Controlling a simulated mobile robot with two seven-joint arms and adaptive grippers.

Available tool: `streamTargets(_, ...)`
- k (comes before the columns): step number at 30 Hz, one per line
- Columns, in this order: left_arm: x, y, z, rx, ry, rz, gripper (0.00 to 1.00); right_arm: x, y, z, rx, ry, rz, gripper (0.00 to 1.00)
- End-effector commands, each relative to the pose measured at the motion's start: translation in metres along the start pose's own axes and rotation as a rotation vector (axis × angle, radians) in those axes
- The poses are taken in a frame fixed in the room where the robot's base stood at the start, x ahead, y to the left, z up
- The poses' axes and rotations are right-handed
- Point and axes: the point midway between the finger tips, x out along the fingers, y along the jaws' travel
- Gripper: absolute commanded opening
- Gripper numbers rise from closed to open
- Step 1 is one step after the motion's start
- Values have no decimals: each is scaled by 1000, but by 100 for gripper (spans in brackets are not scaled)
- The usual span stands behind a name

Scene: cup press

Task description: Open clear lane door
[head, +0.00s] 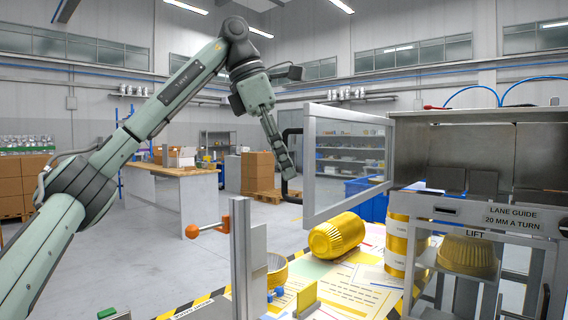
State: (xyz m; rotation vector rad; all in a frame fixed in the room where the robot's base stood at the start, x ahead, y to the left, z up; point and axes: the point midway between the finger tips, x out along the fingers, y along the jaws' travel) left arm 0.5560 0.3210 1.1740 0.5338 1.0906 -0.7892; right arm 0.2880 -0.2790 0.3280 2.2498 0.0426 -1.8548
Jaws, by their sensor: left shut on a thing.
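The clear lane door (348,165) is a see-through panel in a grey frame. It stands swung out to the left from the left edge of the metal machine housing (440,140), and the housing front is uncovered. A black bar handle (286,188) is on the door's left edge. My left gripper (287,168) reaches down from above and is shut on this handle, partly hiding it. My right gripper is not in view.
Yellow cups (397,245) are stacked beside the labelled lane guide (490,215). A grey upright post (241,258) and an orange-knobbed lever (208,229) stand in front. Open floor lies left.

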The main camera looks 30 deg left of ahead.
Motion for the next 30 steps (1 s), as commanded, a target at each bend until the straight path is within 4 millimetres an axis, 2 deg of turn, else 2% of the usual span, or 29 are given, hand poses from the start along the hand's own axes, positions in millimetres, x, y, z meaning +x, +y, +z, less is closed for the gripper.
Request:
streamTargets(1, 0, 0, 1, 1, -2, 2, 0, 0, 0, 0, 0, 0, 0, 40)
streamTargets(2, -1, 0, 1, 1, -2, 2, 12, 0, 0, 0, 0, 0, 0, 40)
streamTargets(6, 0, 0, 1, 1, -1, 1, 29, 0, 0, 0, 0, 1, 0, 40)
streamTargets(7, 0, 0, 1, 1, -1, 1, 31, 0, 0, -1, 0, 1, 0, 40)
streamTargets(15, -1, 0, 0, 1, -1, 1, 31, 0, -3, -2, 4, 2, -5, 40)
streamTargets(19, -7, 0, 1, 2, -1, 2, 31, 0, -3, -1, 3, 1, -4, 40)
streamTargets(23, -24, 0, 1, 0, -2, 4, 31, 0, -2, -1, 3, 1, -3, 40)
streamTargets(30, -64, -1, 1, 0, -2, 5, 31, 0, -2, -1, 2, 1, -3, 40)
